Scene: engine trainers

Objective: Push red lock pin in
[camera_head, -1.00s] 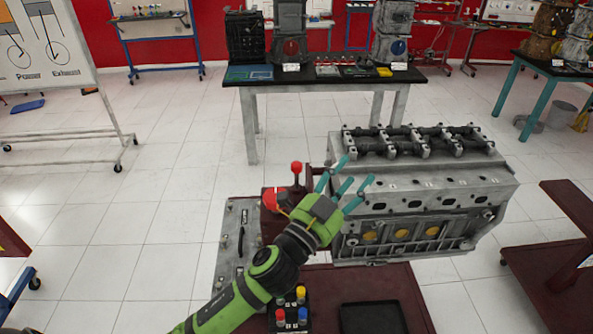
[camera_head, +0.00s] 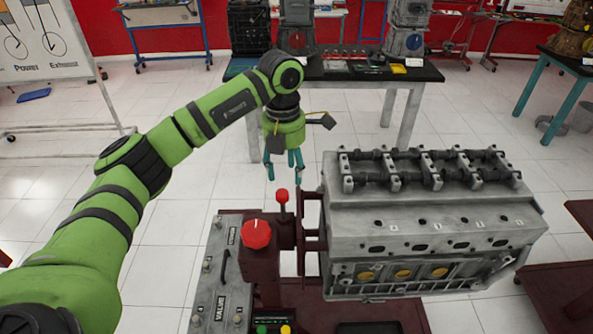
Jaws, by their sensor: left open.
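A small red-topped pin (camera_head: 282,197) stands upright on a dark stem at the maroon engine stand, left of the grey engine block (camera_head: 425,225). I take it for the red lock pin. A bigger red knob (camera_head: 257,235) sits on the maroon box in front of it. My left gripper (camera_head: 284,169) points down with its teal fingers spread and empty. In the picture its fingertips are just above the pin's red top, with a small gap; the exact depth is hard to judge. My right gripper is out of view.
A grey valve panel (camera_head: 219,275) lies left of the maroon box. Coloured buttons (camera_head: 273,329) show at the bottom edge. A black-topped table (camera_head: 345,74) stands behind. White floor is open on the left, beyond my left arm.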

